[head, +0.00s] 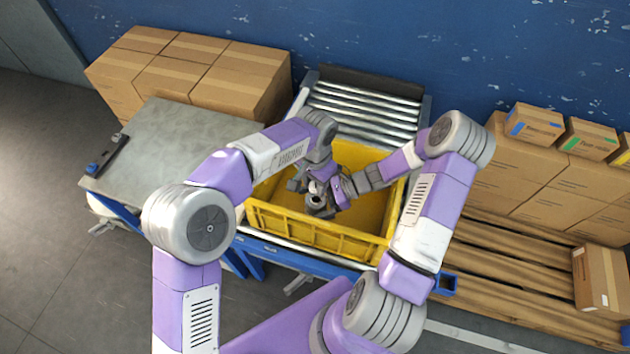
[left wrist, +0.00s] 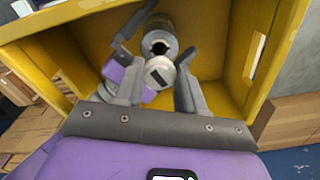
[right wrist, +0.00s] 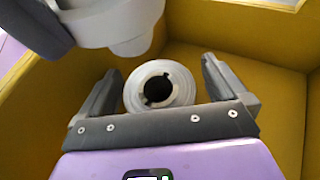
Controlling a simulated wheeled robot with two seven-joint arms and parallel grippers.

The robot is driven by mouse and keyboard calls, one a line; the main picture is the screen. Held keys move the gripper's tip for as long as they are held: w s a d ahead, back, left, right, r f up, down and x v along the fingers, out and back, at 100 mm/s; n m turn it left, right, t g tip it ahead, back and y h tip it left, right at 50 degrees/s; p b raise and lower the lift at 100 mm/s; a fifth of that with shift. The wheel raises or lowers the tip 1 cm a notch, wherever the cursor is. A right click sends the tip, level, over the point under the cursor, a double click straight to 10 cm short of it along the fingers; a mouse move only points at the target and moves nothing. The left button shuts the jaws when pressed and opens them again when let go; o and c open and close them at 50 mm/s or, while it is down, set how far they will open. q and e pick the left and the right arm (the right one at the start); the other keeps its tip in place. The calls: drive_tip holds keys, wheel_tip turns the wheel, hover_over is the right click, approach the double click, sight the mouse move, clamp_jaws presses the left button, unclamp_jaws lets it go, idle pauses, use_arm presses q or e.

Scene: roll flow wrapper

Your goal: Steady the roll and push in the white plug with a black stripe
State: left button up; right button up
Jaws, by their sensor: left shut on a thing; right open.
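The white plug (left wrist: 160,72) has a black stripe on its near face. My left gripper (left wrist: 157,84) is shut on it. The grey-white roll (right wrist: 160,90) stands in the yellow crate, its dark notched hole facing up. It also shows just beyond the plug in the left wrist view (left wrist: 159,30). The plug is apart from the hole and off to one side; in the right wrist view its white body (right wrist: 125,35) is at upper left. My right gripper (right wrist: 158,74) is open, with a finger on each side of the roll. The head view shows both grippers crowded together over the crate.
The yellow crate (head: 310,229) has raised walls around both grippers and sits before a roller conveyor (head: 365,105). A grey table (head: 185,140) stands to the left. Cardboard boxes (head: 240,80) stand behind it, and more boxes (head: 545,185) lie on pallets at the right.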

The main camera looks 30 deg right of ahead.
use_arm(q)
wheel_tip(320, 180, up, 3)
drive_tip(key=p, duration=0.2)
drive_tip(key=shift+f+p, duration=0.15)
drive_tip(key=shift+p, duration=0.15)
use_arm(e)
drive_tip(key=v, duration=1.2)
drive_tip(key=shift+r, duration=0.15)
